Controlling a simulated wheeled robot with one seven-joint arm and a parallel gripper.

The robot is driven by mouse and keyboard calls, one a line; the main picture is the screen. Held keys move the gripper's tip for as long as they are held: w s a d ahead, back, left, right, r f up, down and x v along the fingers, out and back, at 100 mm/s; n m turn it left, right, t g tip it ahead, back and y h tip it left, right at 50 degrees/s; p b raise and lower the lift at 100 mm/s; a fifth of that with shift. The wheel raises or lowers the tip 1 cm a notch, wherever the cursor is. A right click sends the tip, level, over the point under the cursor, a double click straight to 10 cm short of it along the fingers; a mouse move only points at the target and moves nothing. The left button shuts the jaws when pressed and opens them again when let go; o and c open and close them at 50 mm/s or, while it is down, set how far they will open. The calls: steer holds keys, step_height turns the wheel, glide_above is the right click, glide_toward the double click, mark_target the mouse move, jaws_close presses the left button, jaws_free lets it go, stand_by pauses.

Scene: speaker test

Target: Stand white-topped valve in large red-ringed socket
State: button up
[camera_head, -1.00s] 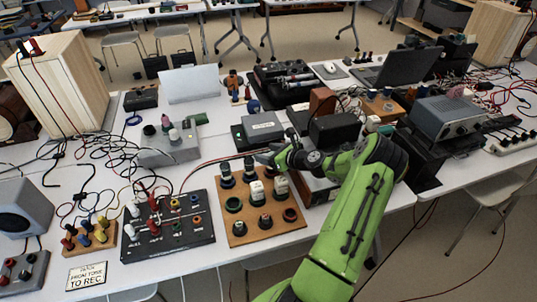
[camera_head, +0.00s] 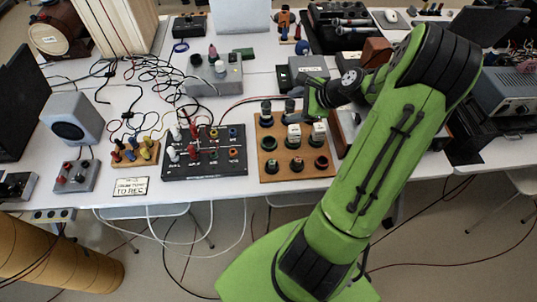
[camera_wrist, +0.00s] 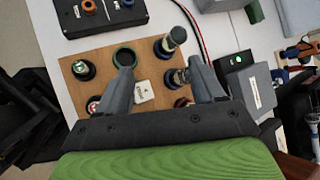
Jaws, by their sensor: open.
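The wooden board (camera_head: 262,158) holds valves and ringed sockets. Two white-topped valves stand in its middle row: one at the centre (camera_head: 294,136) and one to its right (camera_head: 318,133). One white top (camera_wrist: 143,92) shows between my fingers in the wrist view. A red-ringed socket (camera_head: 321,162) is at the board's near right corner and looks empty. Another reddish ring (camera_wrist: 183,102) shows partly beside my right finger; its size is unclear. My gripper (camera_wrist: 160,64) is open above the board, at its far side in the head view (camera_head: 291,105). My fingers hide part of the board.
A green-ringed socket (camera_head: 268,144) and dark-topped valves (camera_head: 266,110) share the board. A black panel with plugs (camera_head: 204,160) lies left of it, and a grey box (camera_head: 306,69) stands behind. Loose cables cover the table's left part.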

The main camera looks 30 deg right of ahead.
steer(key=s+a+r+n+g+h, duration=0.1)
steer(key=a+r+n+g, duration=0.15)
steer(key=a+n, duration=0.2)
steer(key=a+r+n+g, duration=0.1)
steer(key=a+r+n, duration=0.25)
steer(key=a, duration=0.25)
steer(key=s+a+r+n+h, duration=0.1)
steer(key=s+a+r+n, duration=0.3)
steer(key=s+a+n, duration=0.2)
steer(key=s+a+r+n+h, duration=0.1)
steer(key=s+a+r+n, duration=0.3)
steer(key=s+n, duration=0.6)
steer(key=s+a, duration=0.1)
steer(key=a, duration=0.1)
steer(key=shift+s+a+r+t, duration=0.3)
steer(key=shift+s+a+t, duration=0.05)
step_height(320, 180, up, 4)
steer(key=p, duration=0.4)
